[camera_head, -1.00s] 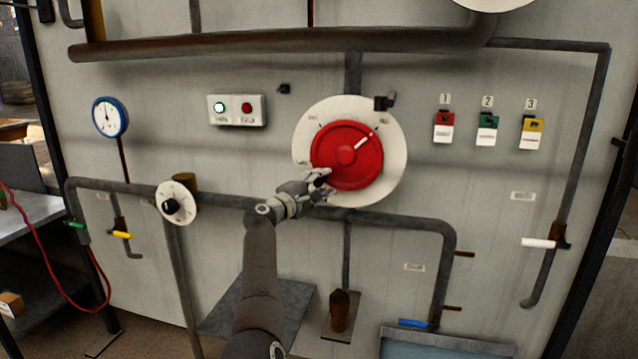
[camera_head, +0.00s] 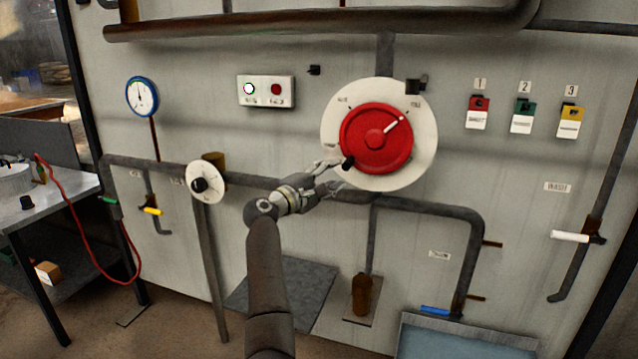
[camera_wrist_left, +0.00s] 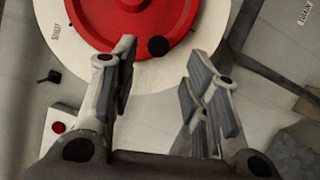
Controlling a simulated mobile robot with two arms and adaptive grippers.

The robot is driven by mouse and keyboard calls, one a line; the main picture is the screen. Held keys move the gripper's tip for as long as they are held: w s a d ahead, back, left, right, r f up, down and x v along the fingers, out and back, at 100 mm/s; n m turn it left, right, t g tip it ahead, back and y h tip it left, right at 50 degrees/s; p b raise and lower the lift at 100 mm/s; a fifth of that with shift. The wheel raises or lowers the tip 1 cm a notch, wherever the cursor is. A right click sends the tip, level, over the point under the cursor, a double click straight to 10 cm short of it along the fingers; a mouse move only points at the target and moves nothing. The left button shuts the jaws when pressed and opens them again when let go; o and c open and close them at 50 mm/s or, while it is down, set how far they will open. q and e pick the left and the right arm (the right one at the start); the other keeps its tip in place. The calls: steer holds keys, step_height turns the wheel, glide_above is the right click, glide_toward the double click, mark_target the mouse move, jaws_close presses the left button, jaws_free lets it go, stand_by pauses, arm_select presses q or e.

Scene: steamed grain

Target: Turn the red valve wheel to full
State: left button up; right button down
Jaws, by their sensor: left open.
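The red valve wheel (camera_head: 376,152) sits on a round white dial plate (camera_head: 428,150) on the grey panel. Its white pointer line points to the upper right, toward a mark on the plate's edge. A dark knob (camera_head: 348,163) sticks out at the wheel's lower left. My left gripper (camera_head: 334,174) is at the plate's lower left, beside the knob. In the left wrist view, the open fingers of the left gripper (camera_wrist_left: 162,85) are apart with nothing between them. The wheel (camera_wrist_left: 135,18) and its dark knob (camera_wrist_left: 158,46) lie beyond the fingertips. My right gripper does not show.
A pressure gauge (camera_head: 142,97) and a box with a lit green and a red button (camera_head: 266,91) are left of the wheel. Numbered red, green and yellow switches (camera_head: 522,115) are at right. A small white dial (camera_head: 206,182) and a pipe lie near my left arm.

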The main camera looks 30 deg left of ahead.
arm_select(q)
steer(key=s, duration=0.4)
steer(key=shift+s+a+f, duration=0.15)
steer(key=shift+a+f, duration=0.05)
steer(key=shift+a, duration=0.05)
steer(key=shift+f, duration=0.1)
